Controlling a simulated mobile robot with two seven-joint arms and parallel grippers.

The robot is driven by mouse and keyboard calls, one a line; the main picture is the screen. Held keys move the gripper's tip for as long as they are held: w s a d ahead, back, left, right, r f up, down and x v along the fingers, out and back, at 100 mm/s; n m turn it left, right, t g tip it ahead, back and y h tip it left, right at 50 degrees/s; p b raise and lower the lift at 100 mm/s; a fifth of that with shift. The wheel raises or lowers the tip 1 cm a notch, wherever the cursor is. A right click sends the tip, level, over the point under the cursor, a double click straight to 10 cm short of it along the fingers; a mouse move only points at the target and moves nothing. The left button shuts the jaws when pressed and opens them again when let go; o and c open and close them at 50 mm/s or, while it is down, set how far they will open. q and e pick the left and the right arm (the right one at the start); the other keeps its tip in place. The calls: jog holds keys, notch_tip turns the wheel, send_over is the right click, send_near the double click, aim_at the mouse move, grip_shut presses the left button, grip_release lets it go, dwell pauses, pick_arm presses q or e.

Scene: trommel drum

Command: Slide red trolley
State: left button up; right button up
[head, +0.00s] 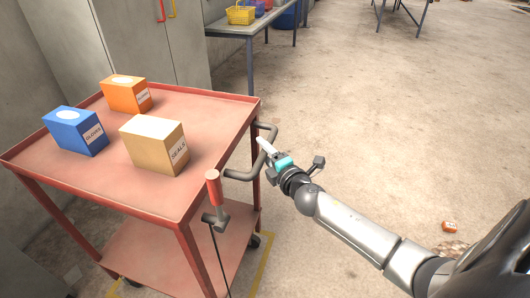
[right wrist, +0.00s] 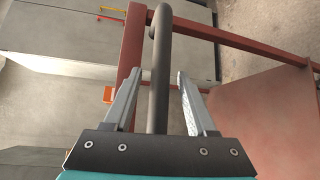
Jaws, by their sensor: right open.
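The red trolley (head: 205,170) stands at the left of the head view with boxes on its top shelf. Its dark push handle (head: 262,150) sticks out from the right end. My right gripper (head: 265,146) is at this handle, with its arm coming in from the right. In the right wrist view the two fingers of the gripper (right wrist: 155,100) are open, one on each side of the grey handle bar (right wrist: 160,75), with gaps showing between bar and fingers. A red frame edge of the trolley (right wrist: 131,55) also shows there. My left gripper is not in view.
On the trolley lie a blue box (head: 76,131), an orange box (head: 126,94) and a tan box (head: 153,144). A red-gripped lever (head: 214,190) stands at its near corner. A table (head: 240,27) is behind. The floor (head: 380,110) at right is mostly clear.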

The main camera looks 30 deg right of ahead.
jog(key=shift+c, duration=0.4)
grip_shut()
dwell(1.1)
